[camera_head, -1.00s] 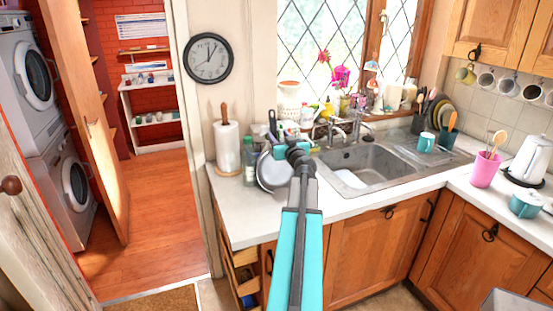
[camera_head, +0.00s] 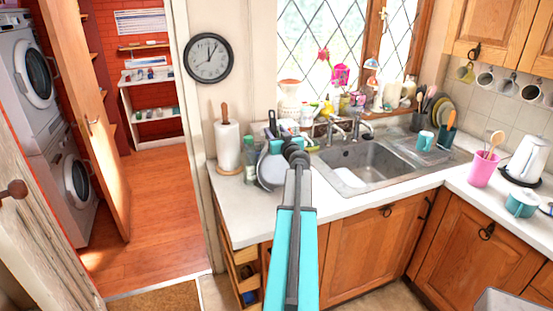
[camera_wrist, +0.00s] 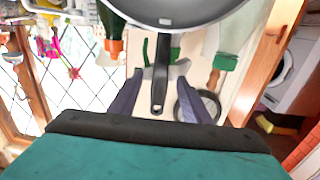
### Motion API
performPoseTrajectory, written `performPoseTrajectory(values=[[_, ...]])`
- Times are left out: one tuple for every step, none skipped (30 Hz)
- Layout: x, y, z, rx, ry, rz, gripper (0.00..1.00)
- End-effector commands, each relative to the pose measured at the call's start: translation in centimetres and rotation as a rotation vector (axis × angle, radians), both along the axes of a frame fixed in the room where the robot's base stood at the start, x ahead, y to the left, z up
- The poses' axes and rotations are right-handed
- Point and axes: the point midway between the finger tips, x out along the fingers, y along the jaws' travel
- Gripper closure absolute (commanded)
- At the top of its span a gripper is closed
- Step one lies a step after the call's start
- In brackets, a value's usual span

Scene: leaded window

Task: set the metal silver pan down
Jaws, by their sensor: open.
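The silver pan (camera_head: 268,172) stands on edge at the left part of the counter, its bowl partly hidden behind my arm. Its dark handle (camera_head: 272,122) points up. In the wrist view the pan's grey bowl (camera_wrist: 175,12) is cut off by the top edge. The handle (camera_wrist: 158,95) hangs down in the picture between my two dark fingers. My gripper (camera_wrist: 157,100) is open around the handle, with a gap visible on both sides. In the head view my gripper (camera_head: 277,147) is at the pan's upper part, its fingers hard to make out.
A paper towel roll (camera_head: 228,146) and a green bottle (camera_head: 249,160) stand left of the pan. Crowded bottles and flowers (camera_head: 335,85) line the windowsill behind. The sink (camera_head: 365,160) lies to the right. White counter (camera_head: 245,210) is bare in front of the pan.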

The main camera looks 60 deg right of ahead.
Motion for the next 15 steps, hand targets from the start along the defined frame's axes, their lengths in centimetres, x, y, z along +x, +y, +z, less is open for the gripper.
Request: performPoseTrajectory(values=[[-0.01,0.01,0.01,0.0,0.0,0.0,0.56],[-0.01,0.01,0.01,0.0,0.0,0.0,0.56],[-0.01,0.01,0.02,0.0,0.0,0.0,0.56],[-0.01,0.01,0.02,0.0,0.0,0.0,0.56],[-0.01,0.01,0.02,0.0,0.0,0.0,0.56],[-0.01,0.01,0.02,0.0,0.0,0.0,0.6],[-0.01,0.01,0.02,0.0,0.0,0.0,0.65],[-0.01,0.01,0.02,0.0,0.0,0.0,0.7],[-0.01,0.01,0.02,0.0,0.0,0.0,0.77],[-0.01,0.01,0.02,0.0,0.0,0.0,0.82],[-0.01,0.01,0.03,0.0,0.0,0.0,0.87],[-0.01,0.01,0.03,0.0,0.0,0.0,0.94],[-0.01,0.01,0.03,0.0,0.0,0.0,0.99],[-0.01,0.01,0.03,0.0,0.0,0.0,1.0],[-0.01,0.01,0.03,0.0,0.0,0.0,1.0]])
